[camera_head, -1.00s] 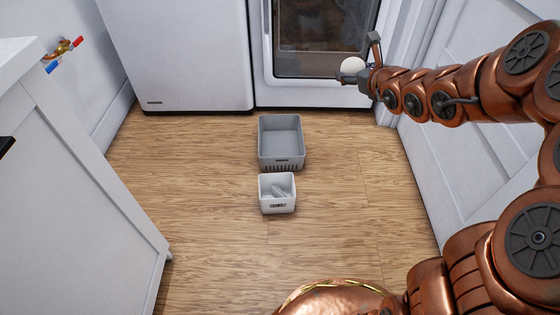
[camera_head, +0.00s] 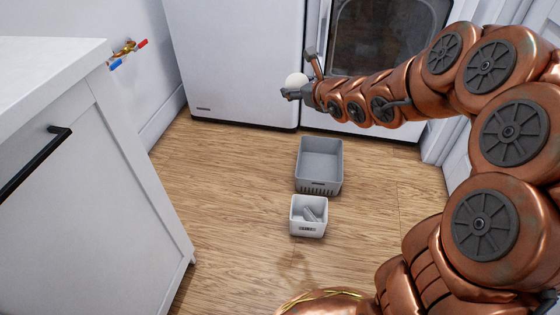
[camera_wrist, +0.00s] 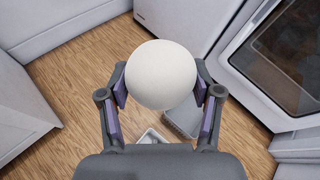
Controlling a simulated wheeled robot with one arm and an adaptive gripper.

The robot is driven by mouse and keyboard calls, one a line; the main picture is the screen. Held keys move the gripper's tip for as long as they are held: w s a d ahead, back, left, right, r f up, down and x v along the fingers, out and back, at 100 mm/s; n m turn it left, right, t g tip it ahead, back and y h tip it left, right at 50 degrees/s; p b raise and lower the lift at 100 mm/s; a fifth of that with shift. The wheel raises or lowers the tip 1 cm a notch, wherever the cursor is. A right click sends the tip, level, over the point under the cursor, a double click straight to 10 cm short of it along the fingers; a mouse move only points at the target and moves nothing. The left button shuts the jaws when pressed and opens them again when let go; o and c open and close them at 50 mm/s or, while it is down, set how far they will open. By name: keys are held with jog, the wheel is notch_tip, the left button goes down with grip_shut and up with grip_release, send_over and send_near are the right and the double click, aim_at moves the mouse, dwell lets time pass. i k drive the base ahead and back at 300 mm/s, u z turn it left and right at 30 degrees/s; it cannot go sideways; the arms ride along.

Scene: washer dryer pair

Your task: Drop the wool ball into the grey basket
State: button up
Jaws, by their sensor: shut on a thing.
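The white wool ball (camera_head: 297,80) is held between the fingers of my gripper (camera_head: 302,78), in front of the appliances in the head view. In the wrist view the ball (camera_wrist: 161,75) sits between both fingers of my gripper (camera_wrist: 162,92) and hides part of what lies beyond. The grey basket (camera_head: 320,186) stands on the floor, open at the top and empty inside. In the head view the ball shows above and left of the basket, held above the floor. In the wrist view the basket (camera_wrist: 184,122) shows partly behind the ball and the right finger.
A smaller white bin (camera_head: 309,229) with grey items stands just in front of the basket. A white appliance (camera_head: 235,60) and one with a glass door (camera_head: 375,45) stand behind. A counter cabinet (camera_head: 90,190) is at left. Wood floor (camera_head: 230,190) left of the basket is clear.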

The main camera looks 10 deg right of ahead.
aim_at(324, 174)
jog(key=u, duration=0.3)
jog(key=i, duration=0.95)
jog(key=z, duration=0.2)
